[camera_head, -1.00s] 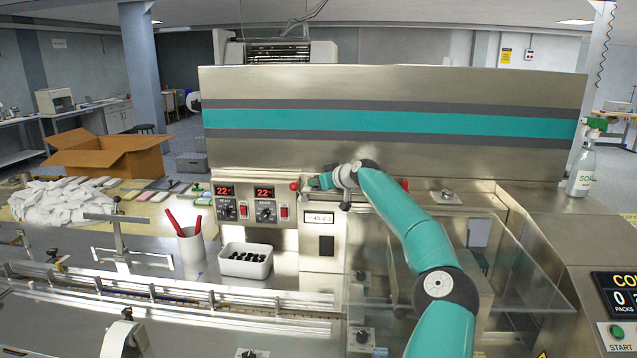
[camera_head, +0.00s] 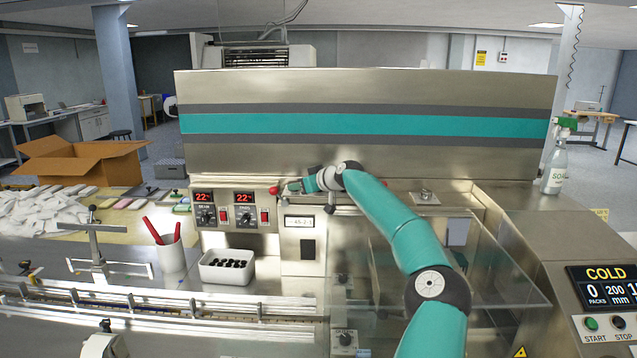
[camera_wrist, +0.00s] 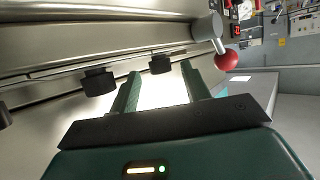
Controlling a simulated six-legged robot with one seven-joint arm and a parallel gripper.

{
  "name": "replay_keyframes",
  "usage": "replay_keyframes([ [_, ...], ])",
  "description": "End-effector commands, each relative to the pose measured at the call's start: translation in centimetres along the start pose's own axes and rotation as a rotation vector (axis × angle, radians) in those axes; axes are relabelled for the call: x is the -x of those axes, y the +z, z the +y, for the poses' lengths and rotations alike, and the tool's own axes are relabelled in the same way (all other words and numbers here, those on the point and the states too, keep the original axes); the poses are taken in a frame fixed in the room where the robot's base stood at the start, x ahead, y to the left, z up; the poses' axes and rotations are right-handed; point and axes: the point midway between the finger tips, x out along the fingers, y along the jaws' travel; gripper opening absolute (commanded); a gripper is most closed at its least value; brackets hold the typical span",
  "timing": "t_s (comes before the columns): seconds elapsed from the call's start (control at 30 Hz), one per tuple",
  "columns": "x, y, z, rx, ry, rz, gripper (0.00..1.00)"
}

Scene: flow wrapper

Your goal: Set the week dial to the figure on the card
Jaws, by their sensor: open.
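My gripper (camera_head: 290,188) is over the machine's top ledge, just right of a red ball knob (camera_head: 274,189). In the wrist view my gripper (camera_wrist: 160,82) is open, with nothing held between its fingers. Two black knobs, a left one (camera_wrist: 98,80) and a right one (camera_wrist: 160,63), stand on the metal beyond the fingertips. Part of a third dark knob (camera_wrist: 4,116) shows at the left edge. I cannot tell which is the week dial. A white label (camera_head: 299,222) below my gripper seems to read 45-2-1; I cannot tell whether it is the card.
The red ball (camera_wrist: 227,60) on its metal stem is close right of the fingers. A control panel (camera_head: 225,212) with two 22 displays is left. A white bin (camera_head: 228,279) and a cup (camera_head: 170,254) stand below. A clear guard (camera_head: 480,270) covers the right.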

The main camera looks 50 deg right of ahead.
Motion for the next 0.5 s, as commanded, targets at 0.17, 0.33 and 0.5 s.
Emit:
replay_keyframes([
  [0.17,3.6,0.0,0.1,0.003,0.003,-0.002,0.47],
  [0.33,7.0,0.1,0.1,0.001,0.004,-0.003,0.47],
  [0.5,10.1,0.1,0.1,0.001,0.003,-0.002,0.47],
])
